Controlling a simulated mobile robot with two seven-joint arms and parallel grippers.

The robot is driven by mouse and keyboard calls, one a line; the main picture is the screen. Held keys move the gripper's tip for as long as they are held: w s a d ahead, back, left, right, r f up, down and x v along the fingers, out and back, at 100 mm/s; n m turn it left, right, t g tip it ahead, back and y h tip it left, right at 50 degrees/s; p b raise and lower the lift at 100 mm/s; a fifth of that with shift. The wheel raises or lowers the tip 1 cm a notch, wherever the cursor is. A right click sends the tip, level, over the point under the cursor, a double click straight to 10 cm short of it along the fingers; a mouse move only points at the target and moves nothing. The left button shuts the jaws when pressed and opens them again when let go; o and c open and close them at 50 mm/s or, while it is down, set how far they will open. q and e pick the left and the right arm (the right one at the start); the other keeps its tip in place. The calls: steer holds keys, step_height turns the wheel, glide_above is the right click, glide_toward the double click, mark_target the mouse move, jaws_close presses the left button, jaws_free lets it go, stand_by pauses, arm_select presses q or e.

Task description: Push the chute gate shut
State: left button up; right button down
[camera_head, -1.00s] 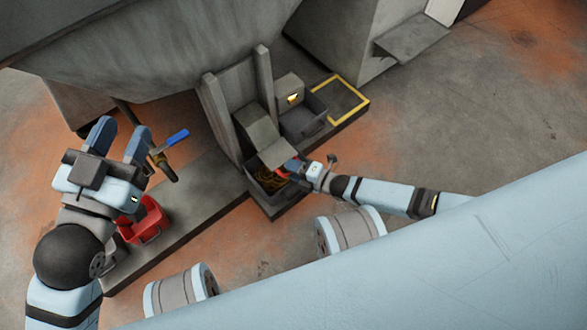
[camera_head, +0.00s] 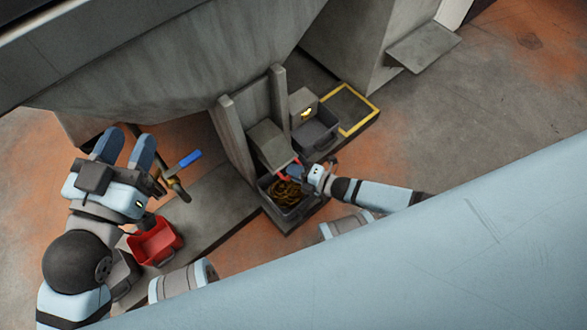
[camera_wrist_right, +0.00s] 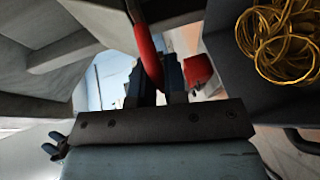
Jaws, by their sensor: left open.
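The chute (camera_head: 247,125) is a grey trough between two upright posts, with a box-like spout (camera_head: 272,146) at its lower end. The gate's red handle (camera_head: 284,173) shows at the spout's mouth, and as a red bar (camera_wrist_right: 146,50) in the right wrist view. My right gripper (camera_head: 293,171) is at the handle; its dark fingers (camera_wrist_right: 157,82) stand close on both sides of the red bar. The gate plate is mostly hidden by the spout and gripper. My left gripper (camera_head: 124,148) is open and empty, far left of the chute.
A grey bin (camera_head: 288,219) with coiled yellow wire (camera_head: 286,192) stands under the spout. Another grey bin (camera_head: 316,136) stands behind it. A red bin (camera_head: 155,243) and a blue-handled lever (camera_head: 185,162) are near my left gripper. A yellow-framed square (camera_head: 352,107) is clear.

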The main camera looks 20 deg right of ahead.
steer(key=shift+w, duration=0.3)
steer(key=shift+r, duration=0.1)
steer(key=c, duration=1.2)
jaws_free()
steer(key=shift+a, duration=0.1)
